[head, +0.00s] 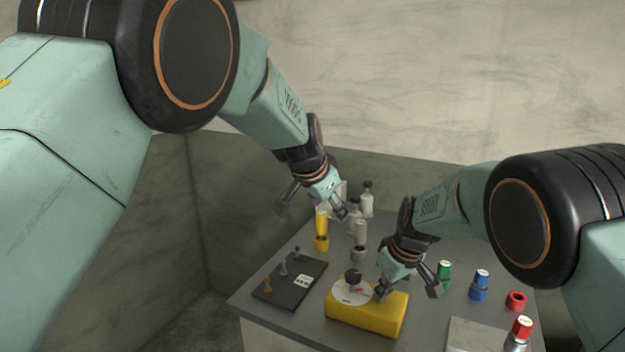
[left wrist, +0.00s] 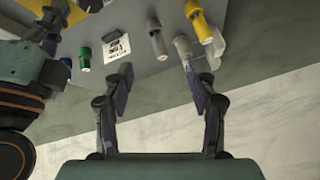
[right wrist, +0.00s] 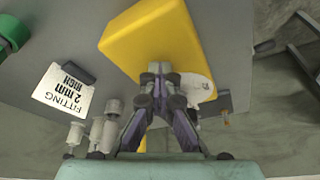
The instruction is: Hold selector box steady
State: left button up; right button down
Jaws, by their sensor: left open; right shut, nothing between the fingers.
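The selector box is a yellow block (head: 367,322) with a white dial and a dark knob (head: 353,277) on top, near the front of the grey table. It also fills the upper middle of the right wrist view (right wrist: 150,38). My right gripper (head: 382,292) is shut and empty, its tips at the box's top beside the dial. In the right wrist view its closed fingers (right wrist: 159,72) overlap the yellow box; I cannot tell whether they touch it. My left gripper (head: 313,209) is open and empty above the table's back left. Its spread fingers show in the left wrist view (left wrist: 157,78).
A dark plate with small pegs (head: 290,283) lies left of the box. Yellow (head: 321,242) and grey (head: 359,252) fittings and pale bottles (head: 366,200) stand behind. Green (head: 444,270), blue (head: 479,287) and red (head: 516,300) pieces stand right. A printed card (right wrist: 62,90) shows in the right wrist view.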

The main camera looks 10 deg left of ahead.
pick_arm(q)
jog(key=w+a+r+t+y, duration=0.1)
jog(key=w+a+r+t, duration=0.1)
jog(key=w+a+t, duration=0.2)
jog(key=shift+w+a+r+n+t, duration=0.35)
jog(key=shift+w+t, duration=0.25)
jog(key=shift+w, duration=1.05)
